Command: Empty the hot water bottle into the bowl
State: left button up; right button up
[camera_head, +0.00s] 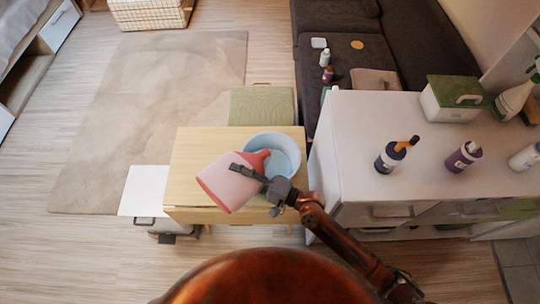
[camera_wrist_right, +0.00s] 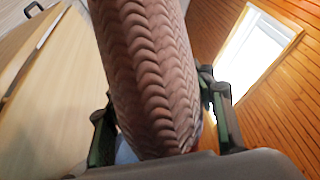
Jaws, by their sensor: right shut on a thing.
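The hot water bottle (camera_head: 229,184) is pink with a red neck. My right gripper (camera_head: 258,176) is shut on it and holds it tilted above the small wooden table (camera_head: 190,150), with the neck toward the light blue bowl (camera_head: 289,147). The neck end overlaps the bowl's left part in the head view; I cannot tell its height above the rim. In the right wrist view the bottle's ribbed side (camera_wrist_right: 150,80) fills the space between the fingers. The inside of the bowl looks bluish; no stream of water shows. My left gripper is not in view.
A white cabinet (camera_head: 345,130) with several bottles and a green-lidded box (camera_head: 453,98) stands right of the table. A white bin (camera_head: 145,190) is at the table's left. A green stool (camera_head: 262,105) is behind it. Open floor and a rug (camera_head: 150,110) lie to the left.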

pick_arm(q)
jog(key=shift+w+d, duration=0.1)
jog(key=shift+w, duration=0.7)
pick_arm(e)
jog(key=shift+r, duration=0.15)
dwell(2.7)
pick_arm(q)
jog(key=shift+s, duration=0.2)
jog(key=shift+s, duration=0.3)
pick_arm(e)
jog(key=shift+m, duration=0.3)
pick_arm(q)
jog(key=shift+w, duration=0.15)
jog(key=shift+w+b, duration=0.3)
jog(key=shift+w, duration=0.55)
pick_arm(e)
jog(key=shift+w, duration=0.1)
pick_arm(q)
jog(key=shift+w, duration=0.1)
pick_arm(e)
jog(key=shift+d, duration=0.1)
